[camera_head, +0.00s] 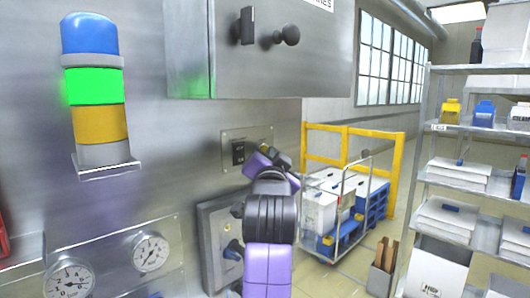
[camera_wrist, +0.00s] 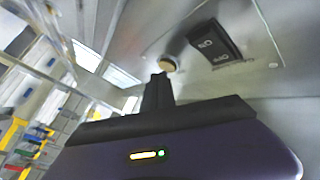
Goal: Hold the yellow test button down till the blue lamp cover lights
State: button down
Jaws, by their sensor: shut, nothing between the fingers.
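The lamp tower stands on the metal wall at the left of the head view. Its blue lamp cover (camera_head: 90,35) is on top and shows no clear glow; the green section below it is brightly lit. The yellow test button (camera_wrist: 168,64) is a small round disc on a wall plate in the wrist view; my arm hides it in the head view. My gripper (camera_wrist: 157,82) is shut and empty, its fingertips right by the button. I cannot tell whether they touch or press it. In the head view my gripper (camera_head: 266,152) is at the wall plate.
A black rocker switch (camera_wrist: 214,42) sits beside the button. A metal cabinet (camera_head: 265,70) juts out above my arm. Dial gauges (camera_head: 150,251) are at lower left. A cart (camera_head: 345,215) and a shelf rack (camera_head: 468,130) stand to the right.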

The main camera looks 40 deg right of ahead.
jog(key=shift+w, duration=0.4)
dwell(1.1)
jog(key=shift+s, duration=0.85)
jog(key=shift+s, duration=0.1)
jog(key=shift+s, duration=2.4)
